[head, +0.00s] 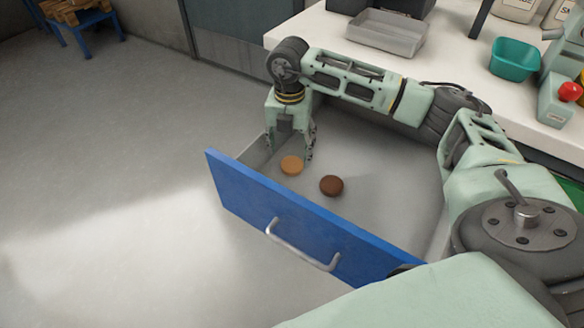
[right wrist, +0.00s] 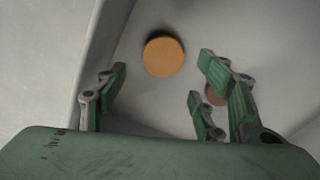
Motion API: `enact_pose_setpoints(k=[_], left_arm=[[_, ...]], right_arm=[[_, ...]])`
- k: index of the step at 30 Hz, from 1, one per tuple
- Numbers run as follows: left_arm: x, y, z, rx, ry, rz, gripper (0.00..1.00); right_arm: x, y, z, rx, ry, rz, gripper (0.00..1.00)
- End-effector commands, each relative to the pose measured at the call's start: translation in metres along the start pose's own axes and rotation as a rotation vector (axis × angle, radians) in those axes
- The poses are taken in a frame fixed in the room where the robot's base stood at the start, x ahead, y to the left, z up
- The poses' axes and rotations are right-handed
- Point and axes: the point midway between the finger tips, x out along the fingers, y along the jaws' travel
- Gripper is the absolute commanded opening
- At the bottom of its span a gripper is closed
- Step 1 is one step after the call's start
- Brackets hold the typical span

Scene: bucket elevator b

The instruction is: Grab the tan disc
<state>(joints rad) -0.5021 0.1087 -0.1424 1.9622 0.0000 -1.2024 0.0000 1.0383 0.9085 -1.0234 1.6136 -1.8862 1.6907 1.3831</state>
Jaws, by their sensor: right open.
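The tan disc (head: 291,165) lies flat in the open drawer (head: 385,200), near its left corner behind the blue front. It also shows in the right wrist view (right wrist: 163,56), ahead of the fingers. My right gripper (head: 292,150) points down into the drawer, just above and behind the tan disc. Its fingers (right wrist: 160,95) are spread wide with nothing between them. The brown disc (head: 331,186) lies to the right of the tan disc, apart from it. In the right wrist view it is mostly hidden behind a finger. My left gripper is not seen.
The blue drawer front (head: 300,228) with its metal handle (head: 302,246) stands up before the discs. The white counter (head: 455,60) above bears a grey tray (head: 387,34) and a green bin (head: 514,59). Open floor lies to the left.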

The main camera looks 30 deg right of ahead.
Motion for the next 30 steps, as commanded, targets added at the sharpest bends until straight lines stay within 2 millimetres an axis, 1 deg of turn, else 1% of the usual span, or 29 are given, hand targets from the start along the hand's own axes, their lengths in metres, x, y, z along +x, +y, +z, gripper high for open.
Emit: enact_pose_setpoints(k=[6,10,13,20,30], left_arm=[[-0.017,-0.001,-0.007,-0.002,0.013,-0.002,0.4],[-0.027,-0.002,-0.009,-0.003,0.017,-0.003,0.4],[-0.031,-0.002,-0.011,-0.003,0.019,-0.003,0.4],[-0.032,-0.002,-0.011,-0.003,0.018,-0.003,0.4],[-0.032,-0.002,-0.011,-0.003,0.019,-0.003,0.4]], right_arm=[[0.033,0.0,0.005,0.001,0.003,-0.002,0.62],[0.049,0.0,0.005,-0.001,0.002,-0.002,0.62],[0.054,0.001,0.005,0.0,0.001,0.0,0.62],[0.054,0.001,0.005,-0.001,0.001,0.0,0.61],[0.054,0.001,0.005,0.0,0.001,0.0,0.32]])
